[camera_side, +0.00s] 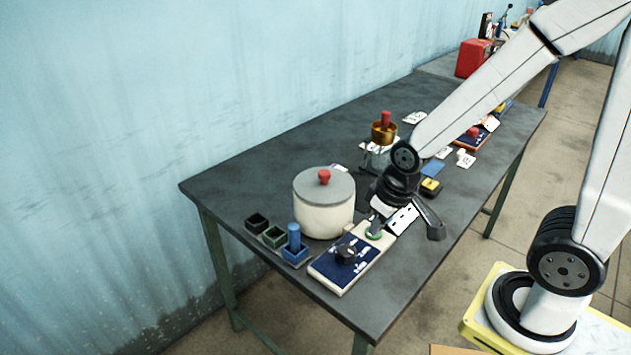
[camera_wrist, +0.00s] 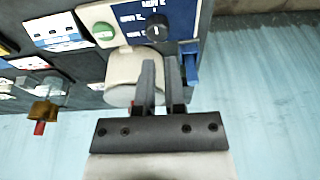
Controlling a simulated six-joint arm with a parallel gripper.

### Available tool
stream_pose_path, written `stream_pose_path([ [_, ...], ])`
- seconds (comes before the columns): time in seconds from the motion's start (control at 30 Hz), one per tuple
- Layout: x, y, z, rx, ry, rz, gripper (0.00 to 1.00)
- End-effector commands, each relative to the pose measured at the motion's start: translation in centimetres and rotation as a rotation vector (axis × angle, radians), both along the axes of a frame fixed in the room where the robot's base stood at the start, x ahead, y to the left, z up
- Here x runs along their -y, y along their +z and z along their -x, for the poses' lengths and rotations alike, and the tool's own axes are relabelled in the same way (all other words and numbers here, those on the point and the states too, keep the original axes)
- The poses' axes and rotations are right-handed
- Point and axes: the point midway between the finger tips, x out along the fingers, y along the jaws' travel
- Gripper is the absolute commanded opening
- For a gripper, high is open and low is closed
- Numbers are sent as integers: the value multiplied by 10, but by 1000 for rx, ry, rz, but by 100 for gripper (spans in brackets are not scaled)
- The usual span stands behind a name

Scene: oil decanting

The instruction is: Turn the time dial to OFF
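The dial is a black knob (camera_side: 347,253) on a navy panel with white markings, set on a cream box (camera_side: 383,243) near the table's front corner. It also shows at the top of the wrist view (camera_wrist: 157,27); the markings are too small to read surely. A green round button (camera_side: 374,235) sits on the same box and also shows in the wrist view (camera_wrist: 103,32). My gripper (camera_side: 372,216) is above the box's button end, apart from the knob. In the wrist view its two fingers (camera_wrist: 160,62) are parted by a narrow gap with nothing held between them.
A cream pot with a grey lid (camera_side: 323,205) stands close beside the box. Small holders (camera_side: 271,236), one with a blue cylinder (camera_side: 294,237), stand left of it. A brass-topped vessel (camera_side: 384,131), cards and a red-button panel (camera_side: 474,133) lie farther back.

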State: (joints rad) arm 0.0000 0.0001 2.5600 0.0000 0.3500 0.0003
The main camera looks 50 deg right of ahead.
Motion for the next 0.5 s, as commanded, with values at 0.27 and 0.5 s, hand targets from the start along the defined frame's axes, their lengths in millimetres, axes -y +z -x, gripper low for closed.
stream_pose_path([
  [0.27, 0, -1, -4, -10, -90, -20, 99],
  [0.5, 1, -7, -14, -40, -352, -75, 99],
])
